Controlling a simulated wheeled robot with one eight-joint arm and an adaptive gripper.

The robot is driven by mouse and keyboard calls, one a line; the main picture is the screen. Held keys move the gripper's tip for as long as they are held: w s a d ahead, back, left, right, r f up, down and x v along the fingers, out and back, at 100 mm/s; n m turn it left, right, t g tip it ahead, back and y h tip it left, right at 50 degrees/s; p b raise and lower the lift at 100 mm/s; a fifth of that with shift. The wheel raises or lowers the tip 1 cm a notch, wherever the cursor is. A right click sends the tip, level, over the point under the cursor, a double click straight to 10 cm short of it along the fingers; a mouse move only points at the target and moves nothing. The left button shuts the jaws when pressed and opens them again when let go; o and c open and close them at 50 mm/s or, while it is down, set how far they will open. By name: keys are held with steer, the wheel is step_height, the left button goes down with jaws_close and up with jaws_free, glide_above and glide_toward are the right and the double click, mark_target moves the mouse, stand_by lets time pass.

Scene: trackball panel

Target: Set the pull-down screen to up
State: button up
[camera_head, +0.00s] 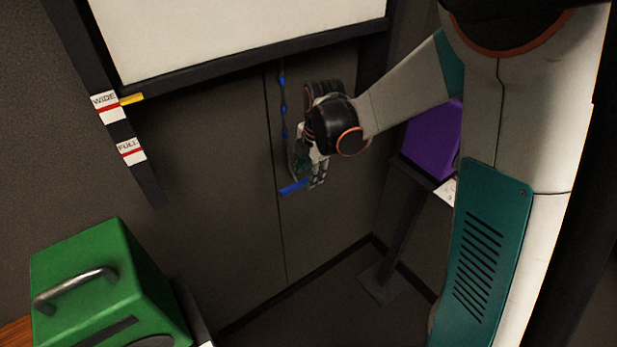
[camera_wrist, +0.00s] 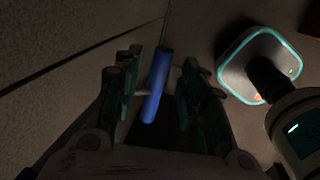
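The pull-down screen (camera_head: 230,25) is a white sheet with a dark bottom bar, in the upper part of the head view. A yellow pointer (camera_head: 131,99) at the bar's left end is level with the WIDE label (camera_head: 105,104). A cord with blue beads (camera_head: 284,106) hangs below the bar and ends in a blue handle (camera_head: 293,187). My gripper (camera_head: 317,181) is at the handle. In the wrist view my gripper (camera_wrist: 160,90) is open, its fingers apart on both sides of the blue handle (camera_wrist: 156,85). I cannot tell whether a finger touches it.
A FULL label (camera_head: 130,149) sits lower on the dark left post. A green box with a metal grip (camera_head: 105,290) stands at lower left. A purple box (camera_head: 434,140) is on a stand behind my arm. The wall is close behind the handle.

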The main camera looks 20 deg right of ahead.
steer(key=shift+w+f, duration=0.15)
steer(key=shift+f, duration=0.8)
jaws_close()
steer(key=shift+r, duration=0.1)
step_height(320, 180, up, 24)
steer(key=p, duration=1.3)
steer(key=shift+r, duration=0.15)
steer(key=shift+w+a, duration=0.1)
jaws_free()
